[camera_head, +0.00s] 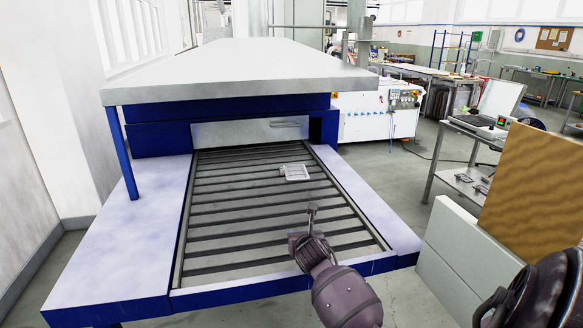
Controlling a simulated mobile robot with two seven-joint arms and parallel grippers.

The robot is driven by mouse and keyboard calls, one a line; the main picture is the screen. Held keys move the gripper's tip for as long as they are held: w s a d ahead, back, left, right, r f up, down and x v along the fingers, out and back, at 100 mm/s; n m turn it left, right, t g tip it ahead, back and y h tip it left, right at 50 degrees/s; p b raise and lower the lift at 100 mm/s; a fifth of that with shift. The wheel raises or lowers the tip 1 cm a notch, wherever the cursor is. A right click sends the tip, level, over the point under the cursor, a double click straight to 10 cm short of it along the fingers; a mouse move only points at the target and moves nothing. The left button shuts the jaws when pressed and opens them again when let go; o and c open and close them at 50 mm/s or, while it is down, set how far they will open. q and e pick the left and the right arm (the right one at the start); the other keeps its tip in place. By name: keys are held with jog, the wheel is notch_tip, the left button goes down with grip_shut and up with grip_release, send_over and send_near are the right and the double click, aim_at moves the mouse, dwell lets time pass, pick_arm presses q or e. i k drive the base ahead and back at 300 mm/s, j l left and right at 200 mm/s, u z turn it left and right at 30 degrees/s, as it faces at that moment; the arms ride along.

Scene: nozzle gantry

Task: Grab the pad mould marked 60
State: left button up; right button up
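A small pale, flat, squarish piece (295,172), likely the pad mould, lies on the slatted bed (240,224) of the blue-framed machine, right of the bed's middle. A small tab sticks out at its left side. No number can be read on it. My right gripper (312,210) reaches in from the bottom right, over the bed, nearer to me than the pale piece and apart from it in the picture. Its fingers show nearly edge-on, so I cannot tell whether they are open or shut. My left gripper is not in view.
A large white hood (235,65) covers the back of the bed. Blue frame edges and flat side tables (125,235) border it. White and brown panels (535,185) stand at the right, with a bench (470,135) behind. The bed around the pale piece is clear.

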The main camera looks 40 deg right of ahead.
aim_at(294, 172)
jog(key=i+l, duration=1.15)
